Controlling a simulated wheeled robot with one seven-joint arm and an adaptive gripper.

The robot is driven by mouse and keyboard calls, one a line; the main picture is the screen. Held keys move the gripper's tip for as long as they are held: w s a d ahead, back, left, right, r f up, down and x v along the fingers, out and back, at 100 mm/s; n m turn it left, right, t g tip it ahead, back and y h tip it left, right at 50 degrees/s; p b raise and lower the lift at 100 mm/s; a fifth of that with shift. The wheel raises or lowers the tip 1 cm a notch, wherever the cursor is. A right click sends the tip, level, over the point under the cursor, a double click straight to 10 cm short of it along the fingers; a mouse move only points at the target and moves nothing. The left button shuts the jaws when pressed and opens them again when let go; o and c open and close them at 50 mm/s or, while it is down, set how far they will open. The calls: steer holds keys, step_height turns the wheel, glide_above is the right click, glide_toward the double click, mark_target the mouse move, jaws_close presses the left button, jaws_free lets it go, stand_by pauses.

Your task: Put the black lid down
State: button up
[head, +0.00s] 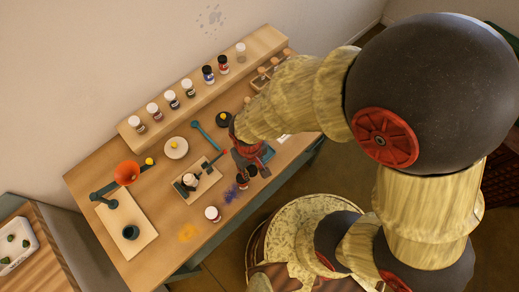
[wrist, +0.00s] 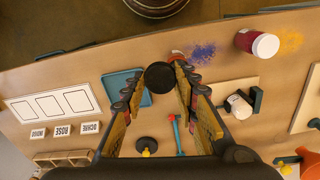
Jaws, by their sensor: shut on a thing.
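The black lid (wrist: 160,76) shows in the wrist view as a dark round disc between my fingertips. My gripper (wrist: 159,80) is shut on it, above the table's front part. In the head view my gripper (head: 243,160) is partly hidden by my arm, and two small dark round tops show just below it. I cannot tell there which is the lid. A reddish thing (wrist: 176,55) shows just beyond the lid in the wrist view, mostly covered. A separate black disc with a yellow knob (head: 223,119) lies on the table; it also shows in the wrist view (wrist: 147,145).
A blue tray (wrist: 124,84) lies left of the lid, with a three-box card (wrist: 50,104) beyond. Blue powder (wrist: 202,52) and a white-capped jar (wrist: 264,44) are on the right. A wooden shelf (head: 210,92) with several jars runs along the back.

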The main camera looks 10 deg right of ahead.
steer(key=w+d+f, duration=0.1)
steer(key=w+f, duration=0.2)
steer(key=w, duration=0.1)
steer(key=w+d+f, duration=0.1)
steer(key=w+f, duration=0.2)
steer(key=w+d+f+b, duration=0.1)
steer(key=w+f, duration=0.1)
steer(key=w, duration=0.2)
steer(key=shift+w+d+f, duration=0.3)
steer(key=shift+d+f, duration=0.1)
steer(key=shift+w+d+f, duration=0.1)
steer(key=shift+w+f, duration=0.15)
steer(key=shift+f, duration=1.65)
steer(key=shift+f+b, duration=0.35)
steer(key=shift+b, duration=0.05)
steer(key=shift+s+f, duration=0.15)
steer(key=shift+f, duration=0.05)
